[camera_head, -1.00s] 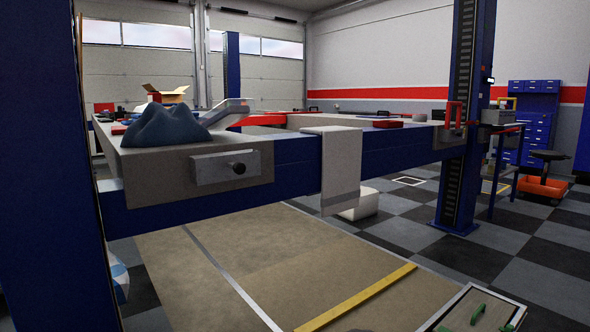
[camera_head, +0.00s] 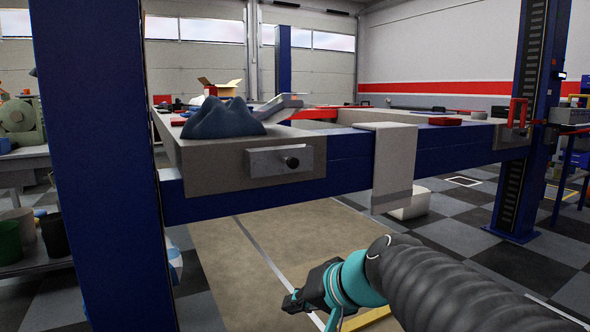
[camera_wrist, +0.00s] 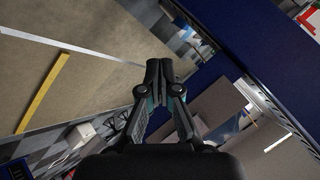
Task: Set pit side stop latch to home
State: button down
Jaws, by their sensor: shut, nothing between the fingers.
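My gripper (camera_head: 291,301) is below and in front of the blue crossbeam, apart from the knob. In the wrist view its fingers (camera_wrist: 158,70) are closed together and empty. The knob is not clear in that view.
The blue crossbeam (camera_head: 345,165) spans between blue posts (camera_head: 105,170). A yellow floor strip (camera_wrist: 42,80) shows. The space before the knob is clear.

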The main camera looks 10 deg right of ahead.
aim_at(295, 163)
jog(key=w+d+r+m+t, duration=0.3)
jog(key=w+d+r, duration=0.1)
jog(key=w, duration=0.4)
jog(key=w+d+r+m+t, duration=0.3)
jog(key=w+d+r+m, duration=0.1)
jog(key=w, duration=0.5)
jog(key=w+d+r+m+t+p, duration=0.1)
jog(key=w+d+r+m+t, duration=0.2)
jog(key=w+r, duration=0.3)
jog(key=shift+w+d+r+m, duration=0.15)
jog(key=shift+w+d+m, duration=0.35)
jog(key=shift+w, duration=0.75)
jog(key=p+x, duration=0.3)
jog(key=x, duration=1.1)
jog(key=shift+d+r, duration=0.1)
jog(key=shift+r, duration=0.05)
jog(key=shift+w, duration=0.1)
